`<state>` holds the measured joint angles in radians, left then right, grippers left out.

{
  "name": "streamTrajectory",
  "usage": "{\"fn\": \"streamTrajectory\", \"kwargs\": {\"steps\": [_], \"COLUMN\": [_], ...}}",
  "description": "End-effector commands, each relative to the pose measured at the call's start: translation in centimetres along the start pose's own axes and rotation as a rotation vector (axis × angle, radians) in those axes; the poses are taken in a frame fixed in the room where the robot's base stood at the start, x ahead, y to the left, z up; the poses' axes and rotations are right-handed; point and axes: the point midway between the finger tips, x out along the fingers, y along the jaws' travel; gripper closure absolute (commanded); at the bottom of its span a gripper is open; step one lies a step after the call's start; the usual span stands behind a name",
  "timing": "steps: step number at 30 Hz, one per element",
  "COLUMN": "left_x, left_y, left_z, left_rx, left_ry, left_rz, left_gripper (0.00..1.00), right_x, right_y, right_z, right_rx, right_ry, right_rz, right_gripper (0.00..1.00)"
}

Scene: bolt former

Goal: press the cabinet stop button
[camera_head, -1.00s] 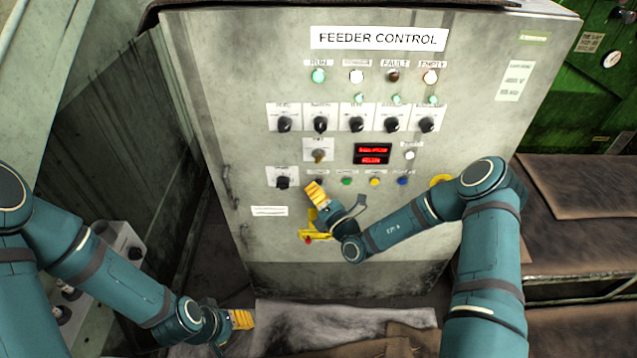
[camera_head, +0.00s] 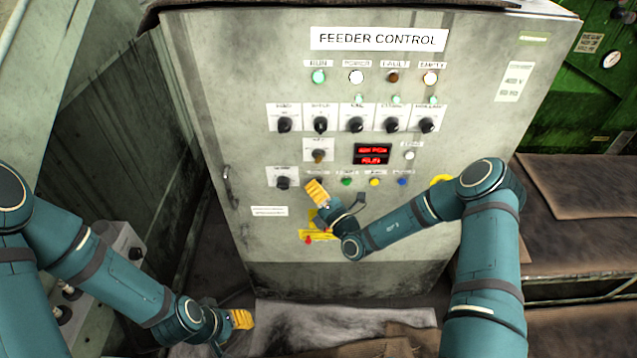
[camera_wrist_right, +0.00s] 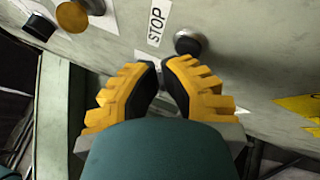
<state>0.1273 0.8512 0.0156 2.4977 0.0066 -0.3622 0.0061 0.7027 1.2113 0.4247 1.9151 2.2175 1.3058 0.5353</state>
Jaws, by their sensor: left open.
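The grey FEEDER CONTROL cabinet (camera_head: 215,110) stands in front of me. Its stop button is a dark round knob (camera_wrist_right: 188,42) beside a STOP label (camera_wrist_right: 157,24) in the right wrist view. In the head view the button is mostly hidden behind my right gripper (camera_head: 314,184), at the left of the lower button row. My right gripper (camera_wrist_right: 160,68) has its yellow fingers brought together at the tips, with nothing seen between them. The tips are just below the button; I cannot tell whether they touch it. My left gripper (camera_head: 250,319) is low at the left, away from the cabinet front.
Green (camera_head: 346,181), yellow (camera_head: 375,182) and blue (camera_head: 402,181) buttons sit to the right in the same row. A dark selector knob (camera_head: 283,183) is to the left. A red display (camera_head: 371,155) is above. A yellow plate with a red part (camera_head: 308,239) is below my right gripper.

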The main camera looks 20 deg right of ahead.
Motion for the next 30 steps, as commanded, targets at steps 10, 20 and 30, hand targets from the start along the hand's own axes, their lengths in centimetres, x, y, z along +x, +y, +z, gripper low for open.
{"fn": "streamTrajectory", "kwargs": {"steps": [10,20,30], "left_x": [0.01,0.01,0.01], "left_y": [-0.01,0.00,0.00], "left_z": [0.00,0.00,0.00], "left_rx": [0.000,0.000,0.000], "left_ry": [0.000,0.000,0.000], "left_rz": [0.000,0.000,0.000], "left_gripper": [0.53,0.53,0.53], "right_x": [0.09,0.38,0.69], "right_y": [-0.06,-0.20,-0.37], "right_z": [0.03,0.18,0.36], "right_rx": [0.000,0.000,-0.001], "right_ry": [0.000,0.000,0.000], "right_rz": [0.000,0.000,0.000], "right_gripper": [1.00,1.00,1.00]}}
